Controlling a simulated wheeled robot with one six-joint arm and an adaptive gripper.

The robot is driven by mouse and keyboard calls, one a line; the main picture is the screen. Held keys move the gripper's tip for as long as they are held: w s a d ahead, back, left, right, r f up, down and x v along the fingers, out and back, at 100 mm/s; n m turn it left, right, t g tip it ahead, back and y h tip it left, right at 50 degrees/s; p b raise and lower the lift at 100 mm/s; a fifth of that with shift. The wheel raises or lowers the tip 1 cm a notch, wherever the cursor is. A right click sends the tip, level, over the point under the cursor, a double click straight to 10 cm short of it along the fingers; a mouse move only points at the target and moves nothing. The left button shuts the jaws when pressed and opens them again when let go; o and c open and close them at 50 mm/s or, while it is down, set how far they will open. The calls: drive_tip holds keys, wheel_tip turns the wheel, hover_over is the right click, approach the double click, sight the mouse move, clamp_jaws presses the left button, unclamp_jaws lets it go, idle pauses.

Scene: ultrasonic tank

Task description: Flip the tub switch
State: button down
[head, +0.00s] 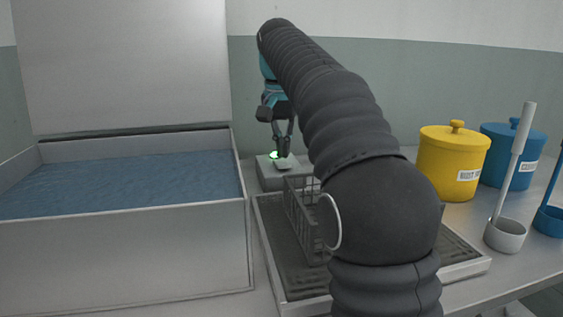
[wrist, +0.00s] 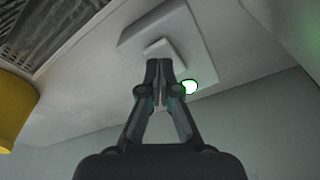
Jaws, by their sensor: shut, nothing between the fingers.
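The tub switch is a pale grey box (head: 266,176) on the bench, right of the tank, with a light rocker (head: 284,163) on top and a lit green lamp (head: 273,155). In the wrist view the rocker (wrist: 164,47) lies just beyond my fingertips, and the green lamp (wrist: 189,87) glows beside the right finger. My gripper (head: 284,152) is shut and empty, pointing down over the box, with its tips (wrist: 159,64) at or very near the rocker. I cannot tell whether they touch it.
The open tank (head: 120,240) of blue water stands at the left, its lid raised. A wire basket (head: 305,215) sits on a tray (head: 290,285) in front of the switch, partly behind my arm. A yellow jar (head: 450,165), a blue jar (head: 510,150) and ladles stand right.

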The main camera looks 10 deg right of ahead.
sight(283, 164)
drive_tip(key=shift+f+b, duration=0.7)
drive_tip(key=shift+f, duration=0.4)
idle(0.6)
drive_tip(key=shift+r, duration=0.1)
wheel_tip(283, 164, up, 3)
drive_tip(key=p, duration=0.3)
drive_tip(key=shift+r+p, duration=0.5)
drive_tip(key=shift+r, duration=1.4)
